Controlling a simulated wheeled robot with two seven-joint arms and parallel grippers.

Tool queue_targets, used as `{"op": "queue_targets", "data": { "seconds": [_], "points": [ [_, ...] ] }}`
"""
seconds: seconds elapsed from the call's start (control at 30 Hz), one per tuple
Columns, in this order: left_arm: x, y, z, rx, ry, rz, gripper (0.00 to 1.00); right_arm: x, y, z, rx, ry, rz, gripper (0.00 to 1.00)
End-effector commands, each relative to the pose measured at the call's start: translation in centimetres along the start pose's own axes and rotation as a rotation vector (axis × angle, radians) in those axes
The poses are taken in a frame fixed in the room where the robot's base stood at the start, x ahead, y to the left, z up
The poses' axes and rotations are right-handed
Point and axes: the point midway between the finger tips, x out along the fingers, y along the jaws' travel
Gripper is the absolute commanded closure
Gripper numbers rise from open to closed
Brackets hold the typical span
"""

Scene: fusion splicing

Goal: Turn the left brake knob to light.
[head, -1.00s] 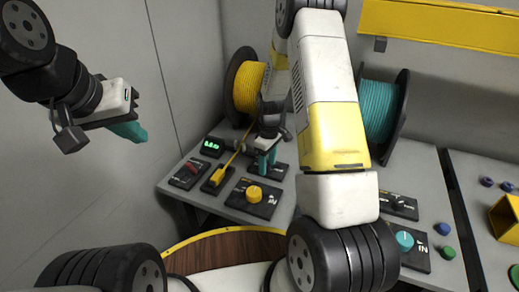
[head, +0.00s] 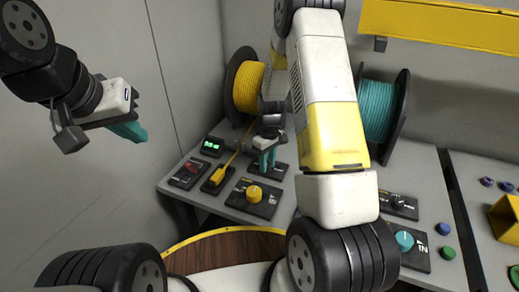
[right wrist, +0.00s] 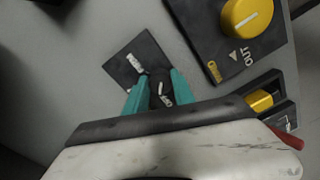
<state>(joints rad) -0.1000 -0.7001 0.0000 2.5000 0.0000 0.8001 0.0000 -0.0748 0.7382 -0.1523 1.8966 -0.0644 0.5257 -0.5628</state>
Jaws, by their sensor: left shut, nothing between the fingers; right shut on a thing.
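The left brake knob (right wrist: 157,88) is a small dark knob on a black plate (right wrist: 122,70) with white lettering, too small to read for sure. My right gripper (head: 267,165) stands over this plate on the left part of the bench. In the right wrist view, its teal fingers (right wrist: 157,80) are on either side of the knob, shut on it. The fingers hide much of the knob, and I cannot tell its setting. My left gripper (head: 136,132) is shut and empty, held in the air at the left, away from the bench.
A yellow spool (head: 248,88) stands behind my right gripper, a teal spool (head: 377,108) to the right. A yellow dial (head: 254,193), a yellow clamp (head: 218,178), a red-marked switch (head: 188,173) and a green display (head: 212,146) are close by. A teal dial (head: 404,240) lies further right.

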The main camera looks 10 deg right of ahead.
Motion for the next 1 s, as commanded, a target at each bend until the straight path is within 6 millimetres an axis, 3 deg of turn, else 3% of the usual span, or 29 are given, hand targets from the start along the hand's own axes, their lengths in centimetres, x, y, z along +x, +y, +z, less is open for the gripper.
{"op": "queue_targets", "data": {
  "seconds": [0.6, 1.0],
  "points": [
    [0.0, 0.0, 0.0, 0.0, 0.0, 0.0, 1.0, -0.06, -0.13, -0.03, 0.558, 0.019, 0.0, 1.0],
    [0.0, 0.0, 0.0, 0.0, 0.0, 0.0, 1.0, -0.07, -0.15, -0.05, 0.767, 0.026, 0.0, 1.0]
  ]
}}
